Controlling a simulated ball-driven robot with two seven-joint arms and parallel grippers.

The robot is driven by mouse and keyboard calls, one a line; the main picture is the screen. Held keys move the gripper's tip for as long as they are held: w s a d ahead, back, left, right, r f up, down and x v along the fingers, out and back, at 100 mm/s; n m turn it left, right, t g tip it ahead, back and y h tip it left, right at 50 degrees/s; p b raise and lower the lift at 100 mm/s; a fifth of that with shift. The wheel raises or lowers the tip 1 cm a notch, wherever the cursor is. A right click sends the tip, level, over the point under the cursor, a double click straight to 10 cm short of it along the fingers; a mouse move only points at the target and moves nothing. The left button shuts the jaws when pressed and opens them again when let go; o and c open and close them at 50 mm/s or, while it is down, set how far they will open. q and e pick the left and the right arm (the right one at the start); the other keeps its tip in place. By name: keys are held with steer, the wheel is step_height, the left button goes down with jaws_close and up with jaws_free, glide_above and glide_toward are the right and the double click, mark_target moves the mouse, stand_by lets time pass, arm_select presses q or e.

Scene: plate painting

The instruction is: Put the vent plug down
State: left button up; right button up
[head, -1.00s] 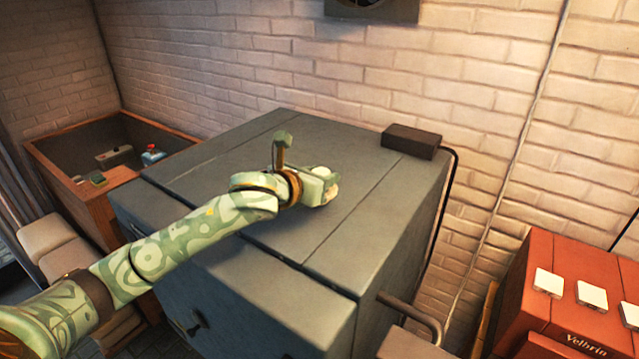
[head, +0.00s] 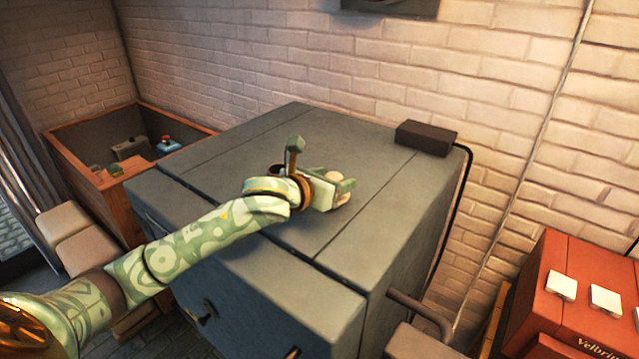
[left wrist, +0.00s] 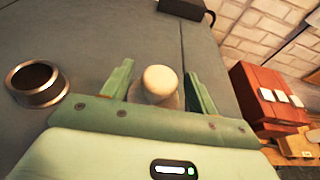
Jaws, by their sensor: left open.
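The vent plug (left wrist: 160,84), a pale cream rounded knob, stands on the grey top of the kiln-like cabinet (head: 390,196). It also shows as a small pale spot at my gripper in the head view (head: 337,176). My left gripper (head: 345,188) is open, with its green fingers on either side of the plug in the left wrist view (left wrist: 160,88). Gaps show between the plug and both fingers. A metal ring around a dark hole (left wrist: 38,84) lies to the left of the plug. My arm partly hides this ring in the head view. My right gripper is out of view.
A dark box (head: 426,138) with a cable sits at the cabinet top's back right edge. A wooden-rimmed bin (head: 72,160) stands at the left. A red cabinet (head: 570,270) stands at the right. The cabinet top around the plug is mostly clear.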

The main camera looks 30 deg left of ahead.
arm_select(q)
steer(key=b+v, duration=0.1)
steer(key=v, duration=0.9)
steer(key=shift+s+a, duration=0.15)
steer(key=shift+s, duration=0.15)
steer(key=shift+s+r, duration=0.15)
steer(key=shift+s, duration=0.25)
